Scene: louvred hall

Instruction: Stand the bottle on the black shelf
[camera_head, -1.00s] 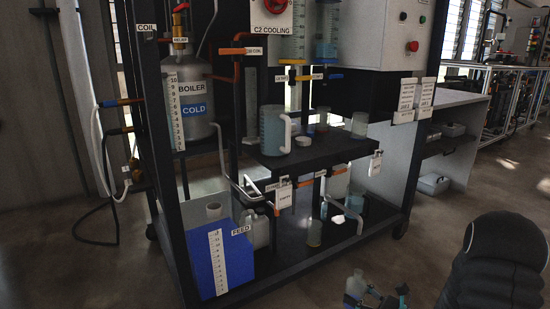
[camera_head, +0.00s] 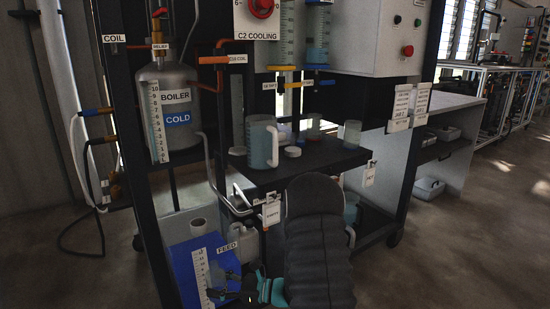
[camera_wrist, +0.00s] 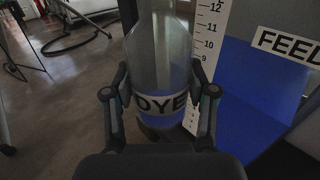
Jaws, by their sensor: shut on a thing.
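My gripper (camera_wrist: 160,78) is shut on a clear bottle (camera_wrist: 158,48) with a DYE label and blue liquid low inside. The bottle is upright in the wrist view, with a finger on each side; its top is cut off. In the head view my gripper (camera_head: 252,287) is low at the bottom edge, in front of the blue feed tank, and the bottle is hard to make out there. The black shelf (camera_head: 262,178) is higher up in the middle of the rack. My dark arm covers part of its front edge.
A measuring jug (camera_head: 262,146), a white lid (camera_head: 293,152) and a clear beaker (camera_head: 352,133) stand on the black shelf. The blue FEED tank (camera_head: 187,270) is beside my gripper. A steel boiler (camera_head: 175,85) is left of the shelf. Labels hang from the shelf's front.

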